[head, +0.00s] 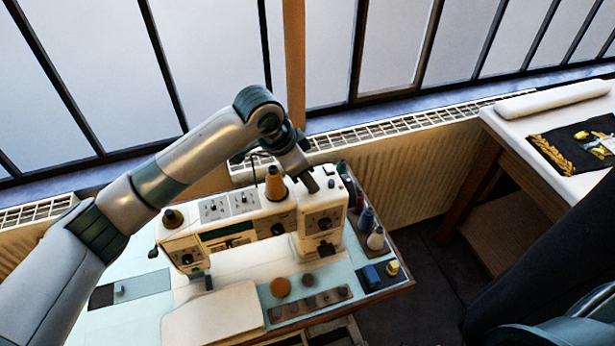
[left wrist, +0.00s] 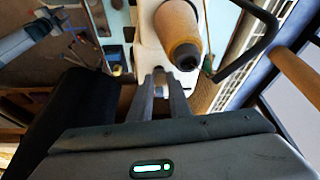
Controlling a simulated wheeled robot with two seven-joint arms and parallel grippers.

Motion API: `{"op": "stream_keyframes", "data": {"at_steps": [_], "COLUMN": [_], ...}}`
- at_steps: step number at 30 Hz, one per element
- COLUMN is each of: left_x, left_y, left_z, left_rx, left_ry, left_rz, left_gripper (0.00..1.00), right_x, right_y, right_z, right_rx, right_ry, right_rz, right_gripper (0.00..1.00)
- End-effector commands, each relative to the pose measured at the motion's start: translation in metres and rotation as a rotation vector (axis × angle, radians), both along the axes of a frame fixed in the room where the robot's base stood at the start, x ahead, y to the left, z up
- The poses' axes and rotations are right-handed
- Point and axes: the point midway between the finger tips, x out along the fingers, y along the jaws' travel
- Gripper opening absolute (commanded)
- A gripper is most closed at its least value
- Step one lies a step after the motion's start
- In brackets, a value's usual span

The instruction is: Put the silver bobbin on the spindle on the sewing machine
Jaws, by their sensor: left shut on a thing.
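The white sewing machine (head: 290,222) stands on the pale blue table. My left gripper (head: 312,186) is over the right end of the machine's top, just right of the orange thread cone (head: 275,184). In the left wrist view its two fingers (left wrist: 160,76) are close together, shut on a small silvery piece (left wrist: 160,91), which I take to be the silver bobbin; it is mostly hidden. The cone (left wrist: 180,35) stands close beyond the fingertips there. I cannot make out the spindle. My right gripper is not in view.
A black wire guide (left wrist: 258,45) rises beside the cone. Several thread spools, including a white one (head: 375,239), line the table's right side. An orange disc (head: 280,287) and a dark strip (head: 310,304) lie at the front. A radiator (head: 420,185) stands behind.

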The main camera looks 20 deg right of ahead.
Motion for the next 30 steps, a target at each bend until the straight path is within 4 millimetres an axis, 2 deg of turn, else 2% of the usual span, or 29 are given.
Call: {"op": "stream_keyframes", "data": {"at_steps": [23, 24, 26, 30], "left_x": [0.0000, 0.0000, 0.0000, 0.0000], "left_y": [0.0001, 0.0001, 0.0002, 0.0002], "left_z": [-0.0012, -0.0012, -0.0012, -0.0012], "left_rx": [0.000, 0.000, 0.000, 0.000], "left_ry": [0.000, 0.000, 0.000, 0.000], "left_rz": [0.000, 0.000, 0.000, 0.000], "left_gripper": [0.00, 0.24, 0.38, 0.39], "right_x": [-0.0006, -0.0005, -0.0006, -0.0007], "right_y": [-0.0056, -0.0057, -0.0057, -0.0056], "right_z": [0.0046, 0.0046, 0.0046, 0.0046], "right_rx": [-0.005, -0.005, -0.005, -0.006], "right_ry": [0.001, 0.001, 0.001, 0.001], "right_rz": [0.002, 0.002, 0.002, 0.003], "right_gripper": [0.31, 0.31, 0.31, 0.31]}}
